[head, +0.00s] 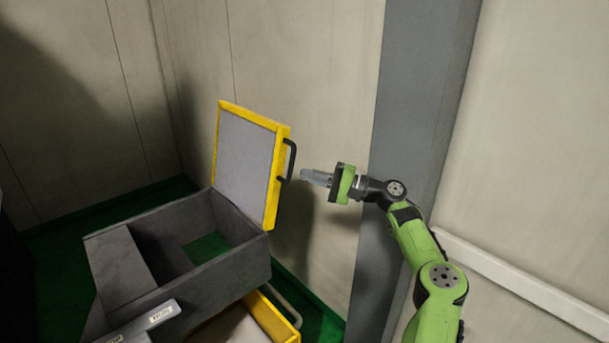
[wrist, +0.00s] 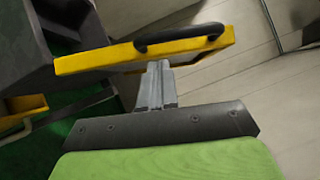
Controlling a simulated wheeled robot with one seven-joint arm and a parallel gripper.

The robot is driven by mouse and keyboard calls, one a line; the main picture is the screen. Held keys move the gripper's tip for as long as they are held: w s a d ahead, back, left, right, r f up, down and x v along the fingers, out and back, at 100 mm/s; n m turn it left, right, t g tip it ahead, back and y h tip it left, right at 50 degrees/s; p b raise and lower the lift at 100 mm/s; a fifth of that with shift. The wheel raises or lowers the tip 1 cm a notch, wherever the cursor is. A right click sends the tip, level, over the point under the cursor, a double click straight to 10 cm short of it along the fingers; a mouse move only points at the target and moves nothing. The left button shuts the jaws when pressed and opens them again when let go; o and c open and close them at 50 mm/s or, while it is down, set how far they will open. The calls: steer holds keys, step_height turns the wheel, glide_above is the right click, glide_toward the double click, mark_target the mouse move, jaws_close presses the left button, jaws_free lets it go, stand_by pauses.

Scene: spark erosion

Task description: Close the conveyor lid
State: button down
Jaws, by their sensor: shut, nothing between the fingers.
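The conveyor lid (head: 245,155) is a grey panel with a yellow frame. It stands raised and nearly upright at the back of the dark grey conveyor box (head: 215,275). A black handle (head: 289,161) sits on its right edge. My gripper (head: 305,175) is shut and empty, just right of the handle, and appears a little apart from it. In the wrist view, the lid's yellow edge (wrist: 100,62) and black handle (wrist: 178,36) lie just beyond my shut fingertips (wrist: 155,66). I cannot tell from this view whether they touch the lid.
A lower yellow-edged panel (head: 282,318) with a grey handle shows below the box. Pale walls (head: 310,60) stand behind, and a grey pillar (head: 415,110) rises behind my arm. The floor (head: 60,222) is green.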

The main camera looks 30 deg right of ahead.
steer(key=shift+a+r, duration=0.2)
steer(key=shift+a, duration=0.75)
